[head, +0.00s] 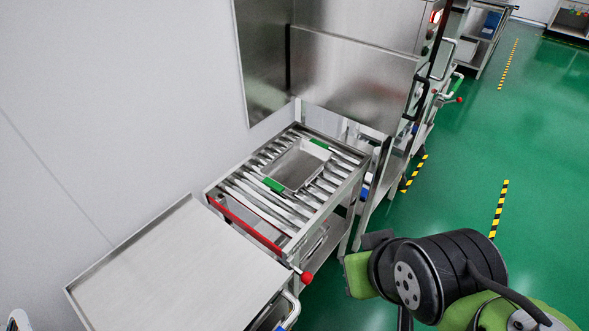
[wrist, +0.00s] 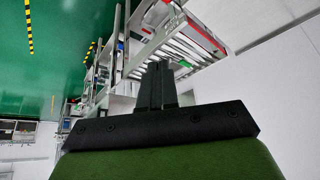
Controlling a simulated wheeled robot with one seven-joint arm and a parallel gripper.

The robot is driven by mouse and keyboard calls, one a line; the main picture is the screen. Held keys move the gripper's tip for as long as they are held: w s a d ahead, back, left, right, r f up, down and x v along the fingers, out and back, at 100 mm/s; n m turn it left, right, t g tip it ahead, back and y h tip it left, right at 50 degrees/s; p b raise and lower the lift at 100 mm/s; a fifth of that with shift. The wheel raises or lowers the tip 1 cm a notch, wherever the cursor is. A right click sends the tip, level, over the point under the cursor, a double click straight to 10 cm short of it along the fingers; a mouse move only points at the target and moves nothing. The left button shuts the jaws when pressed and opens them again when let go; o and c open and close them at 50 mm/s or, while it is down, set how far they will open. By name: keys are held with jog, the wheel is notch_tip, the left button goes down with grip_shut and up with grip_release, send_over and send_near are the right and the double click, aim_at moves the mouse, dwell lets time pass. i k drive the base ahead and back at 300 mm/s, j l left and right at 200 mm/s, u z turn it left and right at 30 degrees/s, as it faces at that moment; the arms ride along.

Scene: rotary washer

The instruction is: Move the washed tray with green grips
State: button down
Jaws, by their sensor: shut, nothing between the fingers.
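A shallow metal tray with green grips (head: 296,168) rests on the roller rack (head: 236,187) in the head view. One green grip is at its near left end and one at its far right end. My gripper is off to the right of the rack and apart from the tray; its fingers are hidden or unclear in the head view. In the wrist view my gripper (wrist: 158,84) is shut, its two dark fingers together and empty. The roller rack also shows in the wrist view (wrist: 172,42), upside down.
A flat steel table (head: 180,265) adjoins the rack's near end, where a red bar (head: 243,224) and red knob (head: 306,278) sit. The steel washer (head: 350,75) stands behind the rack. A grey wall (head: 110,110) closes the left side. Green floor (head: 465,150) is open on the right.

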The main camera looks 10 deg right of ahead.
aim_at(293, 168)
jog(key=i+l+u, duration=0.15)
jog(key=u, duration=0.35)
jog(key=l+u, duration=0.45)
jog(key=i+l+u, duration=0.1)
jog(key=l+u, duration=0.2)
jog(key=u, duration=0.2)
jog(key=l+u, duration=0.35)
jog(key=u, duration=0.15)
